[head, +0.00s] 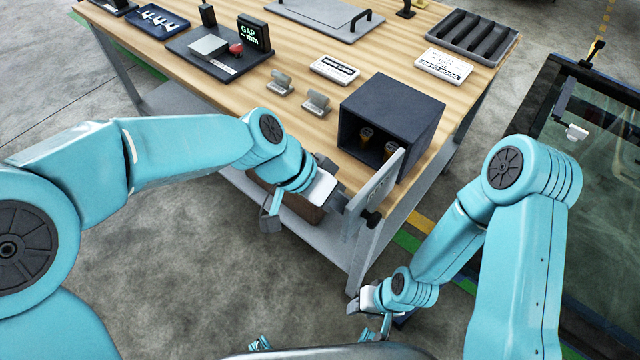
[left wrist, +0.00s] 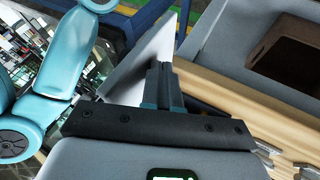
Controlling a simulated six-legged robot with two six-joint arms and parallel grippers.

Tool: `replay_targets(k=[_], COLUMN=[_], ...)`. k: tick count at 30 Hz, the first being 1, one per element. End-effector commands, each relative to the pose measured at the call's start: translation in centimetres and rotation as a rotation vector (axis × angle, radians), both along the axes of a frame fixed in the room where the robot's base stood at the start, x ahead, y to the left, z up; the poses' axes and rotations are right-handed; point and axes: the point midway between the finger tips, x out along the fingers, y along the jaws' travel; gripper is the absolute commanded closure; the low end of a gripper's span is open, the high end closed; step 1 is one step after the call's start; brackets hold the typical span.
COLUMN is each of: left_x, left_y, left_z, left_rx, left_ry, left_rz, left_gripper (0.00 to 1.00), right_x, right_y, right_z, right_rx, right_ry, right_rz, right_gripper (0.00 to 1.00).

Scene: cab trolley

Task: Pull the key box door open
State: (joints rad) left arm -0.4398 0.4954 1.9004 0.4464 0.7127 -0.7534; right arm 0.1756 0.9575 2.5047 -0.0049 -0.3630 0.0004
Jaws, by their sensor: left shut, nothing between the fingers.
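The key box (head: 410,103) is a dark box at the front right corner of the wooden tabletop. Its open front shows two dark items with orange-brown parts (head: 390,149) inside. Its light grey door (head: 378,190) stands swung wide open, reaching out past the table edge; a dark knob (head: 372,222) shows on its outer side. My left gripper (head: 343,198) is shut and empty, at the door's inner side near its free end. In the left wrist view the shut fingers (left wrist: 163,85) overlap the door panel (left wrist: 150,55); contact cannot be told. My right gripper (head: 372,300) hangs low by the table leg, its jaws unclear.
Small grey holders (head: 280,83) and a label plate (head: 334,69) lie left of the box. A ribbed black tray (head: 470,38) and a white sign (head: 444,65) are behind it. A brown bin (head: 290,190) sits under the tabletop. A glass-panelled structure (head: 600,200) stands right.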

Motion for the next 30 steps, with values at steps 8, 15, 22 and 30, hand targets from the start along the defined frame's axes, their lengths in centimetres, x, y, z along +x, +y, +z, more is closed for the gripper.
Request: replay_targets(k=[8, 15, 22, 30], left_x=[-1.4, -2.2, -2.4, -2.4], left_y=[-1.4, -2.0, -2.1, -2.0], left_z=[-0.2, -0.1, 0.0, 0.0], left_rx=[0.000, 0.000, 0.000, 0.000], left_ry=[-0.001, 0.001, 0.000, 0.001], left_rz=[0.053, 0.053, 0.054, 0.056], left_gripper=[1.00, 1.00, 1.00, 1.00], right_x=[0.0, 0.0, 0.0, 0.0], right_y=[0.0, 0.0, 0.0, 0.0], right_z=[-1.5, -1.9, -1.9, -1.9], right_rx=[0.000, 0.000, 0.000, 0.000], right_ry=[0.000, 0.000, 0.000, 0.000], right_rz=[0.000, 0.000, 0.000, 0.000], right_gripper=[0.57, 0.57, 0.57, 0.57])
